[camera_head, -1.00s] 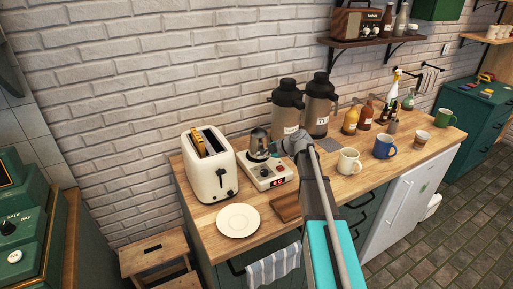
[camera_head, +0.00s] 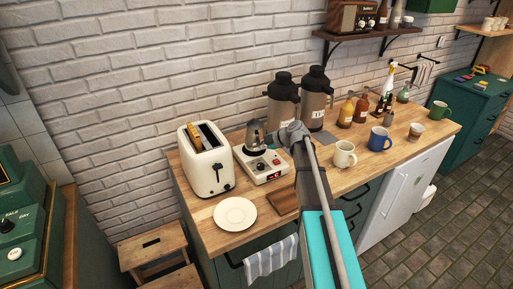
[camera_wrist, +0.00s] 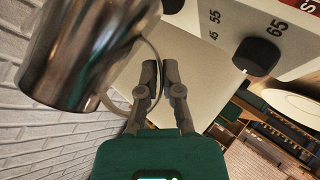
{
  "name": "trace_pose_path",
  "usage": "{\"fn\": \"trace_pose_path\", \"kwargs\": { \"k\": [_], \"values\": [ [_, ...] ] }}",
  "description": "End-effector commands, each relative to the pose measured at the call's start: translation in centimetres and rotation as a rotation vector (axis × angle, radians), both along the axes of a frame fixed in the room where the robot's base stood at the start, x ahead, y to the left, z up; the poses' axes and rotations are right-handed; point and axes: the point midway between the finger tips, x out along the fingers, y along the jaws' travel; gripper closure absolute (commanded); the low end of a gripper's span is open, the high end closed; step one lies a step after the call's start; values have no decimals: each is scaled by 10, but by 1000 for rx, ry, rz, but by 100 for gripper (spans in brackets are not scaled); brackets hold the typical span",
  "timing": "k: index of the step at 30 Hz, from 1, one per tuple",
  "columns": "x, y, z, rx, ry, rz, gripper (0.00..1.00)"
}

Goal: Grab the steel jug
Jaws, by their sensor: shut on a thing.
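The steel jug (camera_head: 255,133) is a shiny metal pot at the back left of the counter, over the white hot plate (camera_head: 264,176). In the wrist view the jug (camera_wrist: 85,50) fills the upper left, with its thin looped handle toward my fingers. My gripper (camera_head: 280,138) is to the right of the jug. In the wrist view its fingers (camera_wrist: 160,68) are closed together on the handle. The jug seems to be slightly above the hot plate; a small gap is hard to make out.
A white toaster (camera_head: 207,172) stands close on the left and two tall flasks (camera_head: 283,100) stand behind. A white plate (camera_head: 235,214) and a wooden board (camera_head: 285,200) lie in front. A cream mug (camera_head: 344,154) and a blue mug (camera_head: 379,138) are to the right.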

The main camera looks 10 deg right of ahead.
Motion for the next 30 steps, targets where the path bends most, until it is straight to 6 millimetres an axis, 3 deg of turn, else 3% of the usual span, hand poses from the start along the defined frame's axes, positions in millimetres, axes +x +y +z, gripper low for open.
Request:
{"fn": "trace_pose_path", "kwargs": {
  "k": [11, 30],
  "values": [
    [0, 0, 22, 0, -1, -1, 100],
    [-36, -4, 64, 1, -1, 0, 100]
  ]
}}
